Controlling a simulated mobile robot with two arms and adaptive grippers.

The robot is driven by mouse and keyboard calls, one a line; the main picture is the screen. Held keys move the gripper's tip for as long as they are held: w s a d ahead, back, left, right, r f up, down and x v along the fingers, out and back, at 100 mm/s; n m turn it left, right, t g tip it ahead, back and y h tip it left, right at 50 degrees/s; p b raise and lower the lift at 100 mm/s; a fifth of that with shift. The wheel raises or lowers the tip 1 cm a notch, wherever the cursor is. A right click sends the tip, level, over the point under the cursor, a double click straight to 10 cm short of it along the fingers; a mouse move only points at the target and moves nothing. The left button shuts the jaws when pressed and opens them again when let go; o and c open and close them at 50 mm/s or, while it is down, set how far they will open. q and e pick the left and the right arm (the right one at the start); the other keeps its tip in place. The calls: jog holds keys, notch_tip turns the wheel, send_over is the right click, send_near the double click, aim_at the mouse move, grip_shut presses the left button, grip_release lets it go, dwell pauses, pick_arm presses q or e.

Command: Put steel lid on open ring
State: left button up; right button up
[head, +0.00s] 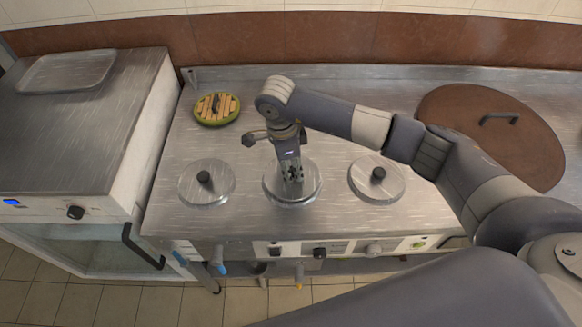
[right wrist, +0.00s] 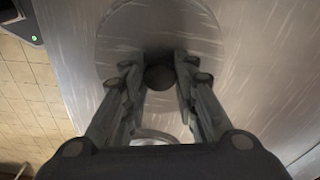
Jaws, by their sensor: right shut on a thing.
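Three round steel lids with black knobs show in a row on the steel counter in the head view: a left lid (head: 218,190), a middle lid (head: 309,188) and a right lid (head: 391,185). My right gripper (head: 292,181) points down over the middle lid and hides its knob there. In the right wrist view, the gripper (right wrist: 160,80) is shut on the dark knob (right wrist: 160,77) of the steel lid (right wrist: 125,40). The lid looks level; I cannot tell whether it rests or hangs slightly above its place. No uncovered ring shows. My left gripper is out of view.
A green-rimmed round item with wooden slats (head: 216,109) lies at the back left. A large brown round lid (head: 460,125) with a handle lies at the right. A steel-topped cabinet (head: 70,140) with a tray (head: 65,72) stands at the left. Knobs and taps line the counter's front.

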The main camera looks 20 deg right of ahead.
jog(key=shift+f+b, duration=0.55)
jog(key=shift+f, duration=0.05)
jog(key=o, duration=0.8)
jog(key=shift+r, duration=0.1)
jog(key=r+p, duration=0.2)
jog(key=r, duration=0.1)
jog(key=a+r+p, duration=0.1)
jog(key=r+p, duration=0.1)
jog(key=r, duration=0.2)
jog(key=r+p, duration=0.2)
jog(key=r, duration=0.1)
jog(key=shift+a+r, duration=0.2)
jog(key=shift+r, duration=0.2)
